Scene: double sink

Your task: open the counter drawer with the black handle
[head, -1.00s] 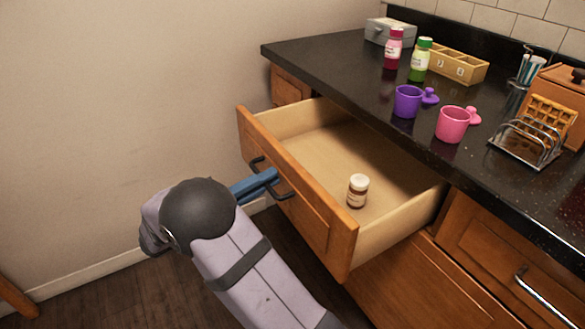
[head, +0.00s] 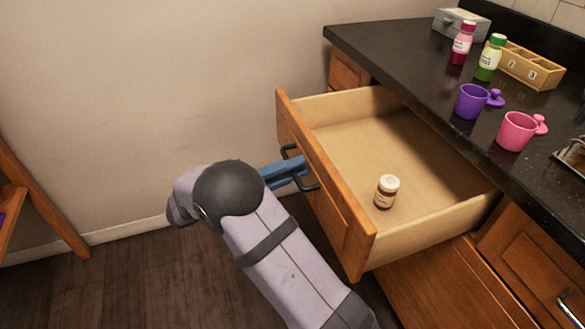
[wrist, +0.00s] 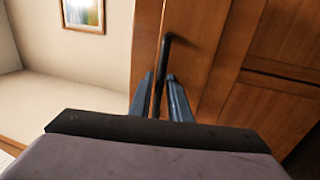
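The wooden counter drawer (head: 345,215) stands well out from under the black counter in the head view. Its inside is empty apart from a small white-capped brown jar (head: 386,192). Its black handle (head: 298,165) is on the front panel and also shows in the wrist view (wrist: 168,50). My gripper (head: 290,170) has its blue fingers on either side of the handle.
The black counter (head: 420,75) carries a purple cup (head: 472,101), a pink cup (head: 516,131), two bottles, a wooden organizer (head: 530,66) and a grey box (head: 460,24). A wooden stand (head: 45,210) is at the left. The dark floor (head: 150,285) between is clear.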

